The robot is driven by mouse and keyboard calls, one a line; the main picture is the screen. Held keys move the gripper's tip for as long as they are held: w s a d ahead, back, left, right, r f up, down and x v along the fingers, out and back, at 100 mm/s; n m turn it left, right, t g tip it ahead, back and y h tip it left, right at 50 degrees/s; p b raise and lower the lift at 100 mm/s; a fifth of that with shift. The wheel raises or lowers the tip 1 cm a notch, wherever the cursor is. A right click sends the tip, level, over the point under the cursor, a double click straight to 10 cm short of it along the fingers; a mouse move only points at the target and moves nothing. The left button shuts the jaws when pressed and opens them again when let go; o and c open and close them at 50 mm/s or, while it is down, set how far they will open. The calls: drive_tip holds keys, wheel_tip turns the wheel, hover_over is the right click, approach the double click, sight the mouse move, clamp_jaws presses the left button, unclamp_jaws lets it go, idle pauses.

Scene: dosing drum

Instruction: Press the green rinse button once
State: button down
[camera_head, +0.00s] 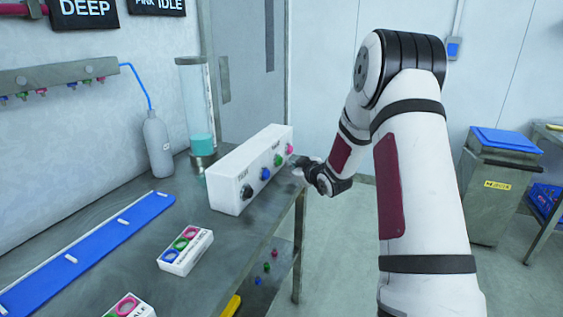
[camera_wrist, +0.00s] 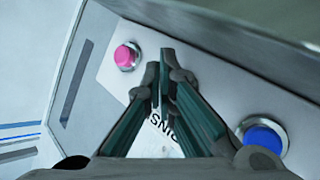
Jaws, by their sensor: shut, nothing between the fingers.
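The green button (camera_head: 278,160) sits on the front of a white control box (camera_head: 232,183), between a blue button (camera_head: 265,173) and a pink button (camera_head: 289,149). My gripper (camera_head: 299,164) is in front of the box, close to the green button. In the wrist view my gripper (camera_wrist: 166,62) is shut and empty, its fingertips pointing at the panel between the pink button (camera_wrist: 126,56) and the blue button (camera_wrist: 262,137). The green button is hidden behind the fingers there. A partly covered printed label (camera_wrist: 163,130) shows below the fingers. I cannot tell whether the tips touch anything.
A black knob (camera_head: 246,191) is at the box's near end. A small white three-colour button box (camera_head: 186,251) and a blue strip (camera_head: 85,252) lie on the steel table (camera_head: 222,250). A clear cylinder (camera_head: 197,110) and grey bottle (camera_head: 157,145) stand behind.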

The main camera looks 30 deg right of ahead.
drive_tip(key=s+d, duration=0.1)
drive_tip(key=s, duration=0.1)
drive_tip(key=s+d+p, duration=0.1)
drive_tip(key=s+d, duration=0.1)
idle(0.7)
idle(0.6)
drive_tip(key=s+a+r+m+g+h+p, duration=0.1)
drive_tip(key=s+a+r+g+p, duration=0.2)
drive_tip(key=s+a+r, duration=0.6)
drive_tip(key=s+a+r+m+g+h+p, duration=0.1)
drive_tip(key=s+a+r+m+g+p, duration=0.15)
drive_tip(key=s+a+r, duration=0.6)
drive_tip(key=s+a+r+g+y+p, duration=0.1)
drive_tip(key=s+a+r, duration=0.1)
drive_tip(key=s, duration=0.7)
drive_tip(key=s+a+r+g+y+p, duration=0.1)
drive_tip(key=s+a, duration=0.4)
drive_tip(key=s, duration=0.5)
drive_tip(key=s+a+r+g+y+p, duration=0.1)
drive_tip(key=s+a+r+g+p, duration=0.2)
drive_tip(key=s, duration=0.7)
drive_tip(key=shift+s+a+r+m, duration=0.15)
drive_tip(key=shift+a+r+m, duration=0.2)
drive_tip(key=shift+m, duration=0.1)
